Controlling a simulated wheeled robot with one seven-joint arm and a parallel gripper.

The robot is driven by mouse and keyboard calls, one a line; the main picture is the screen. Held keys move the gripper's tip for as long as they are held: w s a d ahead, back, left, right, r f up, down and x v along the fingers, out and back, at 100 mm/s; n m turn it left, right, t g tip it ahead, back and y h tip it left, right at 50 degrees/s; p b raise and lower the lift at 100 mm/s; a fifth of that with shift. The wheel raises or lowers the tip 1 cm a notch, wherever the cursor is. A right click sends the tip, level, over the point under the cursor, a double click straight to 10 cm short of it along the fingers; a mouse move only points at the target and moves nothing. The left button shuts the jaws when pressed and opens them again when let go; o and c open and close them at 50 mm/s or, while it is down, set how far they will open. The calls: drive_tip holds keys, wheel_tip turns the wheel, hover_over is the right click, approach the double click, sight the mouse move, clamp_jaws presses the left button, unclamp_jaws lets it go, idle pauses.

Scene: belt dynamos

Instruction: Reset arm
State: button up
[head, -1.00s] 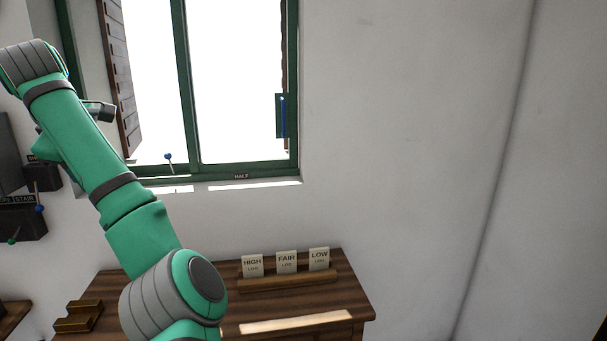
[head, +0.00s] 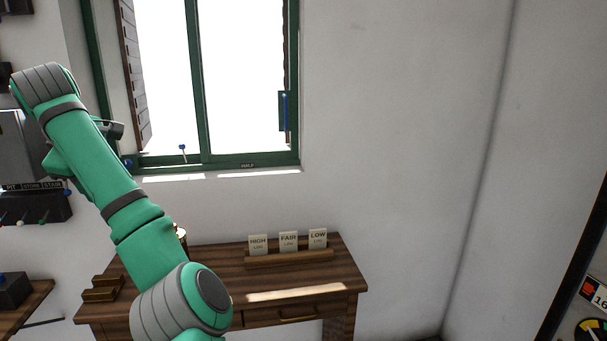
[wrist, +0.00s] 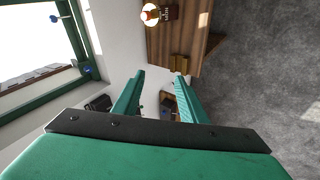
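My gripper (wrist: 158,92) shows in the wrist view with its two green fingers apart and nothing between them. It hangs in free air, with the wooden desk beyond it. In the head view my green arm rises from the bottom toward the upper left, and the gripper itself is not visible there. The wooden desk (head: 220,282) stands against the wall behind the arm. It also shows at the top of the wrist view (wrist: 163,45).
A green-framed window (head: 205,162) is behind the arm. Cards marked HIGH (head: 258,244), FAIR (head: 288,242) and LOW (head: 318,239) stand in a wooden holder (head: 290,259). A lever panel (head: 35,208) is at left. A gauge (head: 592,330) shows at lower right. The right wall is bare.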

drive_tip(key=w+a+f+m+y, duration=0.1)
drive_tip(key=w+f+m+y, duration=0.1)
drive_tip(key=f, duration=1.5)
drive_tip(key=w+f+m+y, duration=0.1)
drive_tip(key=w+f+y, duration=0.1)
drive_tip(key=f, duration=1.5)
drive_tip(key=s+d+f+m+t, duration=0.1)
drive_tip(key=s+d+f+m, duration=0.35)
drive_tip(key=f, duration=0.65)
drive_tip(key=s+d+f+m+t, duration=0.2)
drive_tip(key=s+d+f, duration=0.4)
drive_tip(key=f, duration=0.5)
drive_tip(key=s+d+f+m+t+h, duration=0.2)
drive_tip(key=s+d+f+m, duration=0.15)
drive_tip(key=s+d, duration=0.7)
drive_tip(key=s+d+f+m+t+h, duration=0.1)
drive_tip(key=s+d+f+m+t, duration=0.3)
drive_tip(key=s+d, duration=0.65)
drive_tip(key=s+d+r+h, duration=0.1)
drive_tip(key=s+d+r, duration=0.3)
drive_tip(key=s, duration=0.3)
drive_tip(key=s+d+r+m+h, duration=0.1)
drive_tip(key=s+d+r, duration=0.3)
drive_tip(key=s+d, duration=0.2)
drive_tip(key=s+d+r+h, duration=0.2)
drive_tip(key=s+d+r, duration=0.2)
drive_tip(key=s, duration=0.5)
drive_tip(key=shift+s+d+r+m, duration=0.25)
drive_tip(key=shift+d+r+m, duration=0.05)
drive_tip(key=shift+d+r, duration=0.15)
